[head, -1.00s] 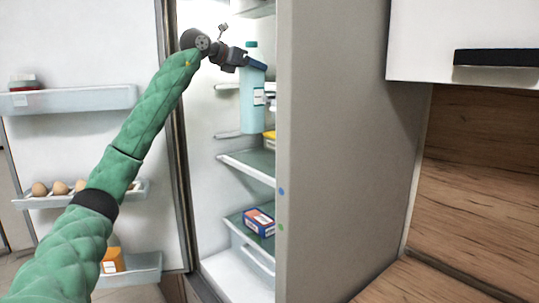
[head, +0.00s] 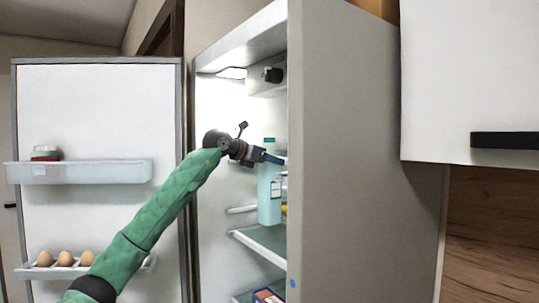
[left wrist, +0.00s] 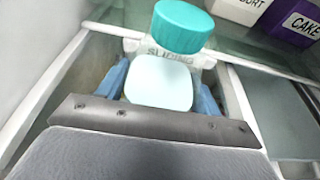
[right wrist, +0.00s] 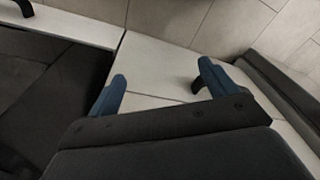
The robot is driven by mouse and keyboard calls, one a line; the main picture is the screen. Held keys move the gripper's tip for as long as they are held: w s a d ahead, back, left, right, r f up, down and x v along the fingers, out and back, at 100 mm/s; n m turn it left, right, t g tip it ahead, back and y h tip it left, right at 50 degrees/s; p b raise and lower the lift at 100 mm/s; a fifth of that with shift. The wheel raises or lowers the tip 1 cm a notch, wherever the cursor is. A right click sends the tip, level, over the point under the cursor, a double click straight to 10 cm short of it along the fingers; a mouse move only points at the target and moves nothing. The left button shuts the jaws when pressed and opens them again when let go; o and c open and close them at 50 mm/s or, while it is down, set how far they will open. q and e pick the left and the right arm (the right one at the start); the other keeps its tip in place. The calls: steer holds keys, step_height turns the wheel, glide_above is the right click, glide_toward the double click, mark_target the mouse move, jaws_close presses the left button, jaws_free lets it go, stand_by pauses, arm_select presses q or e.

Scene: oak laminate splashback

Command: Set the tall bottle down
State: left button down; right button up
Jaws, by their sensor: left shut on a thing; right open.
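The tall bottle (head: 268,205) is pale blue with a teal cap and a small white label. It stands upright inside the open fridge in the head view, its base at or just above a glass shelf (head: 262,243); I cannot tell if it touches. My left gripper (head: 272,158) is shut on the bottle near its top. In the left wrist view the bottle's pale body (left wrist: 158,85) sits between the blue fingers, with its teal cap (left wrist: 182,26) beyond. My right gripper (right wrist: 160,88) is open and empty over pale panels, away from the fridge.
A purple-and-white CAKE carton (left wrist: 293,22) stands near the bottle in the left wrist view. A red-and-blue box (head: 266,296) lies on a lower shelf. The open fridge door (head: 95,110) carries racks with eggs (head: 64,258). The fridge side wall (head: 345,160) borders the opening on the right.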

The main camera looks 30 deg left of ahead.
mark_target(269, 171)
arm_select(q)
steer(key=shift+f+p, duration=0.3)
steer(key=shift+f, duration=0.55)
steer(key=shift+s+f, duration=0.1)
steer(key=shift+f, duration=0.95)
steer(key=c, duration=0.6)
jaws_free()
steer(key=shift+f, duration=0.1)
steer(key=o, duration=0.3)
arm_select(e)
steer(key=f, duration=0.1)
steer(key=s+f, duration=0.1)
steer(key=shift+d+f, duration=0.15)
steer(key=shift+f, duration=0.2)
steer(key=shift+s, duration=0.1)
steer(key=shift+f, duration=0.1)
